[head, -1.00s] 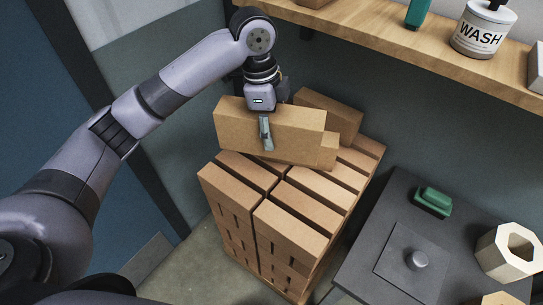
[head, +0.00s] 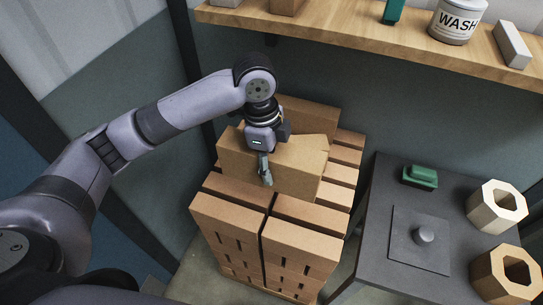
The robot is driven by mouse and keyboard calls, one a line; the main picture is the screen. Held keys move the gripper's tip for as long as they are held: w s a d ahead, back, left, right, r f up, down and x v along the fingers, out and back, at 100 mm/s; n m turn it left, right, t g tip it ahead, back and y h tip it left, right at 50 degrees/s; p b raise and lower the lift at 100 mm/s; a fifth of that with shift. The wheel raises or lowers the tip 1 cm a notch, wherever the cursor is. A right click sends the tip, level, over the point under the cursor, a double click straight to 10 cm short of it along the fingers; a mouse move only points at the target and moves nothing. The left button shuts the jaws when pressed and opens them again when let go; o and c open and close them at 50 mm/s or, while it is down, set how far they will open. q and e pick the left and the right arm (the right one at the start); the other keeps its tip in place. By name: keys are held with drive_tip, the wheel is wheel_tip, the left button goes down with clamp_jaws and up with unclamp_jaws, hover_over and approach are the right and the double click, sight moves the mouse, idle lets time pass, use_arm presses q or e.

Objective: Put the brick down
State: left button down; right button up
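My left gripper (head: 265,172) comes down from above onto a tan brick (head: 293,165). One finger lies against the brick's near face; the other is hidden behind it. The gripper looks shut on this brick. The brick is level, long side across the view, over the top of the brick stack (head: 305,240). I cannot tell whether its underside touches the bricks below. More bricks (head: 308,112) lie behind it on the stack, partly hidden by the brick and my wrist. My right gripper is not in view.
A wooden shelf (head: 400,48) runs above and behind the stack, with a WASH tub (head: 457,22) on it. A dark table (head: 395,180) stands at right with a green object (head: 420,176), a knobbed plate (head: 405,250) and hexagonal blocks (head: 497,207). A wall is behind.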

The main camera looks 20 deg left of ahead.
use_arm(q)
drive_tip(key=shift+a+f+p, duration=0.1)
drive_tip(key=shift+f+p, duration=0.5)
drive_tip(key=shift+f, duration=6.5)
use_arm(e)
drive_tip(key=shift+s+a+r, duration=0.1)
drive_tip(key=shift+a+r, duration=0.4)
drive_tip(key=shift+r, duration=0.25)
use_arm(q)
drive_tip(key=shift+f, duration=0.1)
drive_tip(key=c, duration=0.6)
unclamp_jaws()
drive_tip(key=shift+f, duration=0.1)
drive_tip(key=shift+c, duration=0.2)
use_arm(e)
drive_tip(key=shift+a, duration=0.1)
use_arm(q)
drive_tip(key=shift+a+r, duration=0.1)
drive_tip(key=shift+r, duration=0.3)
drive_tip(key=r, duration=0.3)
drive_tip(key=a+r+b, duration=0.1)
drive_tip(key=r, duration=0.7)
drive_tip(key=shift+a+r+b, duration=0.2)
drive_tip(key=shift+a+b, duration=0.1)
drive_tip(key=shift+b, duration=0.1)
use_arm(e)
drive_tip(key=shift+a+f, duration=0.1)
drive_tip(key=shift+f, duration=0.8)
